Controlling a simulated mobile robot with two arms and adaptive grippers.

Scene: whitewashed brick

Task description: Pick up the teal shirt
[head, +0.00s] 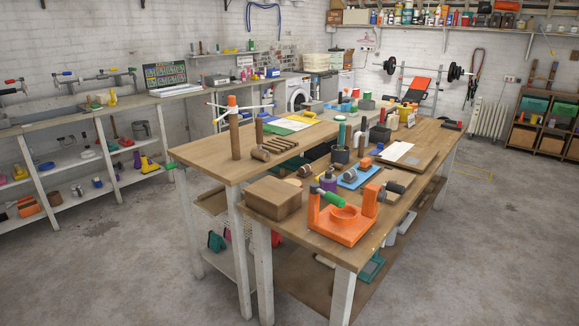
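I cannot surely pick out a teal shirt in the head view. A flat teal item (371,268) lies low under the near workbench, partly hidden by the bench and its leg; it is too small to tell whether it is cloth. Another small teal item (215,241) is on the low shelf under the left bench. Teal-green pieces (536,104) show in the shelf unit at the far right. Neither of my grippers is in view.
Two wooden workbenches (205,152) stand mid-room, crowded with tools, a wooden box (273,197) and an orange vise-like device (340,225). A shelf bench (60,124) lines the left wall. A washing machine (297,92) stands behind. Concrete floor (120,255) is clear at front left and right.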

